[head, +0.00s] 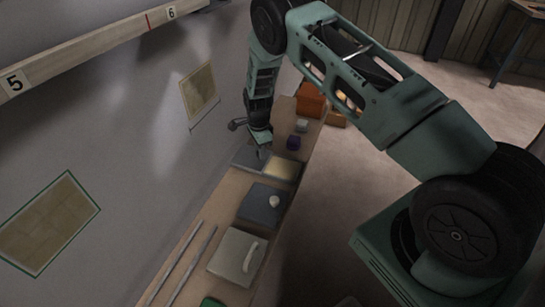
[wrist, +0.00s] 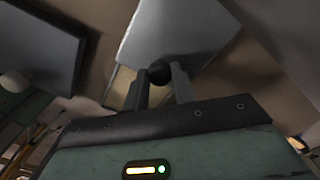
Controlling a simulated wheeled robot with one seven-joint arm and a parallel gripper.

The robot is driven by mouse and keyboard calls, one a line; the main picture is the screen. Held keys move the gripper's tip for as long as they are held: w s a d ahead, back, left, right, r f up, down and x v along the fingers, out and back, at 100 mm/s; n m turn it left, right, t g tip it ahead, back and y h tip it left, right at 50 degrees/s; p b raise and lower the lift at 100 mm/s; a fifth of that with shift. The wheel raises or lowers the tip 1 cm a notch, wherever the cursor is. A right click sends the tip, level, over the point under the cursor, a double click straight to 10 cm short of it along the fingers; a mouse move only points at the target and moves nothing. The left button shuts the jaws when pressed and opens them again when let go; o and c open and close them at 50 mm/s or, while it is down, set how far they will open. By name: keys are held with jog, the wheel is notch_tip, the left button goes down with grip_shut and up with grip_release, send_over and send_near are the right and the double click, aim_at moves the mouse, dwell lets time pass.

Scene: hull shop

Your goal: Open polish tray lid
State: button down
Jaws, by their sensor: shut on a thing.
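The polish tray (head: 281,168) stands on the narrow bench by the wall, with a pale yellow area exposed on its right side. Its flat grey lid (head: 246,157) lies to the left of that area, towards the wall, and looks shifted sideways. In the wrist view the lid (wrist: 175,30) fills the top middle, with a dark round knob (wrist: 159,72) at its near edge. My gripper (head: 262,149) is at the lid. In the wrist view its fingers (wrist: 158,85) are shut on the knob. Part of the lid is hidden by my gripper in the head view.
A dark grey box with a pale knob (head: 261,207) and a light box with a handle (head: 232,259) stand nearer on the bench. A purple block (head: 293,143) and an orange bin (head: 310,99) are farther along. Two rods (head: 184,268) lie near the wall.

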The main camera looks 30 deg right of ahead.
jog(key=shift+w, duration=0.1)
jog(key=c, duration=1.1)
grip_release()
jog(key=shift+c, duration=0.2)
notch_tip(320, 180, up, 18)
jog(key=shift+f, duration=0.25)
